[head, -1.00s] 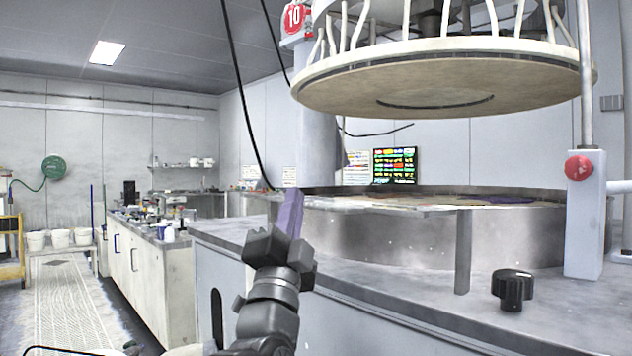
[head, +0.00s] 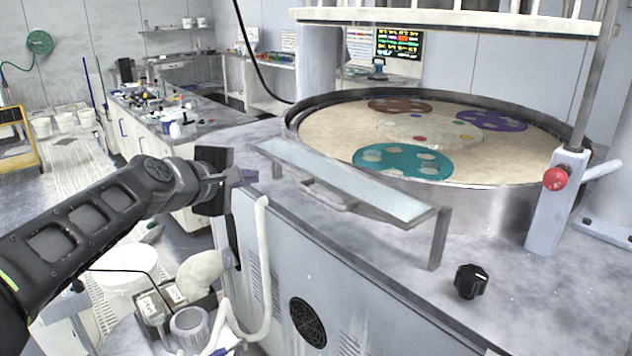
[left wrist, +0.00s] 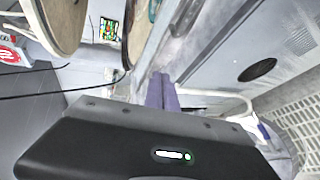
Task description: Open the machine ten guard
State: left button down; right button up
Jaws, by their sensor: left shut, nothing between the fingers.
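The machine guard (head: 345,182) is a flat, clear panel in a grey metal frame across the front of the round polishing machine, with a bar handle (head: 328,197) on its front edge. It lies low and tilted, beside the front rim of the basin (head: 480,200). My left gripper (head: 245,178) is left of the guard's left end, apart from the handle, with its purple fingers shut and empty. The fingers also show in the left wrist view (left wrist: 161,92). A red sign (left wrist: 9,56) is partly visible in the left wrist view. My right gripper is not in view.
Teal (head: 403,161), purple and brown carriers lie on the platen (head: 330,135). A black knob (head: 471,281) and a post with a red button (head: 555,178) stand at right. The upper plate (head: 450,18) hangs above. A white hose (head: 262,270) runs down the cabinet front.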

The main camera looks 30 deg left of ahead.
pick_arm(q)
jog(key=s+d+f+n+g+h, duration=0.3)
jog(key=d+n, duration=0.5)
jog(key=n, duration=0.4)
jog(key=shift+s+d+f+h, duration=0.45)
jog(key=shift+f+h, duration=0.45)
jog(key=shift+h, duration=0.2)
jog(key=b+x, duration=0.1)
jog(key=x, duration=0.9)
jog(key=shift+w+d+r+p, duration=0.15)
jog(key=shift+r+p, duration=0.1)
jog(key=shift+r, duration=0.4)
jog(key=shift+w+a+r+p, duration=0.15)
jog(key=shift+r+p, duration=0.1)
jog(key=shift+r, duration=0.4)
jog(key=shift+w+d+r+p, duration=0.15)
jog(key=shift+r+p, duration=0.1)
jog(key=shift+r, duration=0.4)
